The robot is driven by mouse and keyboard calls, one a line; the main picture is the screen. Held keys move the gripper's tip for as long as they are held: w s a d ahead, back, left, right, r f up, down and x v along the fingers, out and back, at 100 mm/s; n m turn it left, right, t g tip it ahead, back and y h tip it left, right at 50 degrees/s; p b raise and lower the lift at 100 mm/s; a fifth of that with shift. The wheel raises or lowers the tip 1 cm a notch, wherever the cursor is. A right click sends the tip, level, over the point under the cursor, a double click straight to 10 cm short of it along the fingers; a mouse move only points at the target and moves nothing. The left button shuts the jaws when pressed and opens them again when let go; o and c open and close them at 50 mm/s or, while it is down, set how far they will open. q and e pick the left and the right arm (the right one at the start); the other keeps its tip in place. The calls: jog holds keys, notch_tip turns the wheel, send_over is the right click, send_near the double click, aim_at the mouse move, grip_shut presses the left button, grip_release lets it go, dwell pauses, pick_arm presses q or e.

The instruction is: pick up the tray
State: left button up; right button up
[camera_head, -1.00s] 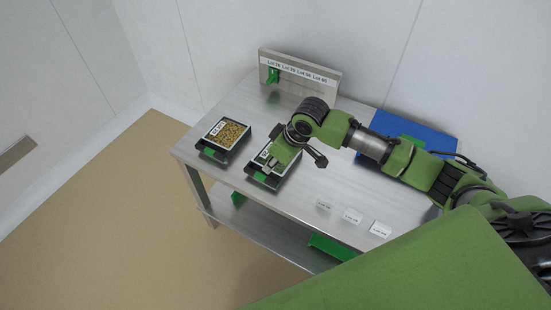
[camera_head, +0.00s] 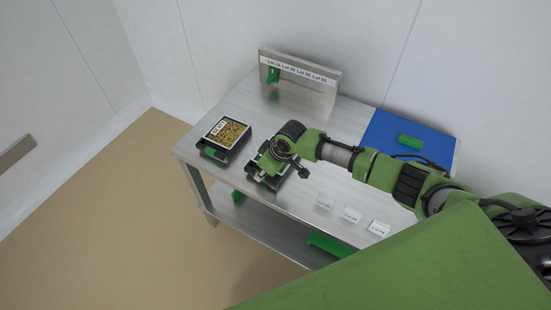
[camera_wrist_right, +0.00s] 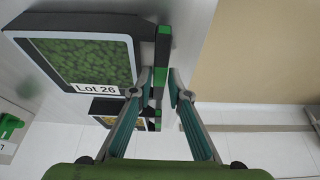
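A black tray (camera_wrist_right: 140,35) with a green-filled pack labelled "Lot 26" (camera_wrist_right: 88,60) fills the upper left of the right wrist view. Its green-and-black handle (camera_wrist_right: 163,45) runs along the tray's side. My right gripper (camera_wrist_right: 161,78) is open, with a fingertip on either side of this handle; contact is unclear. In the head view, my right gripper (camera_head: 266,164) is over the tray (camera_head: 282,181) near the table's front edge and hides much of it. My left gripper is not in view.
Another black tray with a brown-filled pack (camera_head: 228,133) stands to the left. Label cards (camera_head: 352,214) lie to the right on the metal table (camera_head: 320,190). A blue mat (camera_head: 385,130) with a green block (camera_head: 409,141) and an upright lot sign (camera_head: 300,75) are at the back.

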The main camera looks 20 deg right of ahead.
jog(key=shift+x, duration=1.15)
jog(key=shift+f, duration=0.2)
grip_shut()
